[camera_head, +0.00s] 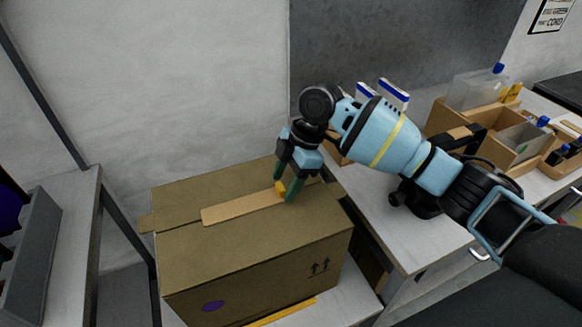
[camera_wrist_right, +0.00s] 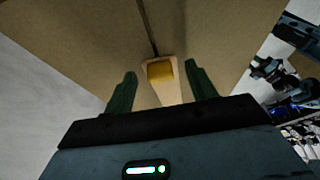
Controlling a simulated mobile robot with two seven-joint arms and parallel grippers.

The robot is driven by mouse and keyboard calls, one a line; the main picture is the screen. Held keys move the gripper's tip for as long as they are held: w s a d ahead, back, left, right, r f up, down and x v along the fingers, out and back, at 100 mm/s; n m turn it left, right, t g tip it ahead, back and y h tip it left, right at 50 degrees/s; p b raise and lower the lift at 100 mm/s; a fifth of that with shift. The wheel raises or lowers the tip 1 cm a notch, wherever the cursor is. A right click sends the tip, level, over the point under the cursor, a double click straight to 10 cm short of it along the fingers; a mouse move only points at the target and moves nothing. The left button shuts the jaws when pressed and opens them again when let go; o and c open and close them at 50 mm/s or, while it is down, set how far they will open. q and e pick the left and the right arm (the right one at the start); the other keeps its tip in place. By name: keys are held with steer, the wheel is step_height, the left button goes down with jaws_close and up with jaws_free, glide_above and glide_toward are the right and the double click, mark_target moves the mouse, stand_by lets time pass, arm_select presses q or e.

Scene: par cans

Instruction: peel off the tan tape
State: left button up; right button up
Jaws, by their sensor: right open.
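The tan tape (camera_head: 238,207) lies as a strip along the seam on top of a brown cardboard box (camera_head: 250,258). A yellow tab (camera_head: 280,188) sits at the tape's right end. My right gripper (camera_head: 284,184) is over that end, with its green fingers pointing down. In the right wrist view the fingers (camera_wrist_right: 160,82) are apart, one on each side of the tape (camera_wrist_right: 170,92) and its yellow tab (camera_wrist_right: 160,71). Nothing is held between them. Whether the fingertips touch the box top is hard to tell. My left gripper is not in view.
The box stands on a light table, with a yellow strip (camera_head: 282,313) by its front edge. To the right, a white bench (camera_head: 415,235) carries wooden organisers (camera_head: 505,140) with bottles. A grey bin (camera_head: 30,255) is at far left.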

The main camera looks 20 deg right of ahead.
steer(key=shift+a+f, duration=0.15)
steer(key=shift+f, duration=0.15)
steer(key=shift+c, duration=0.5)
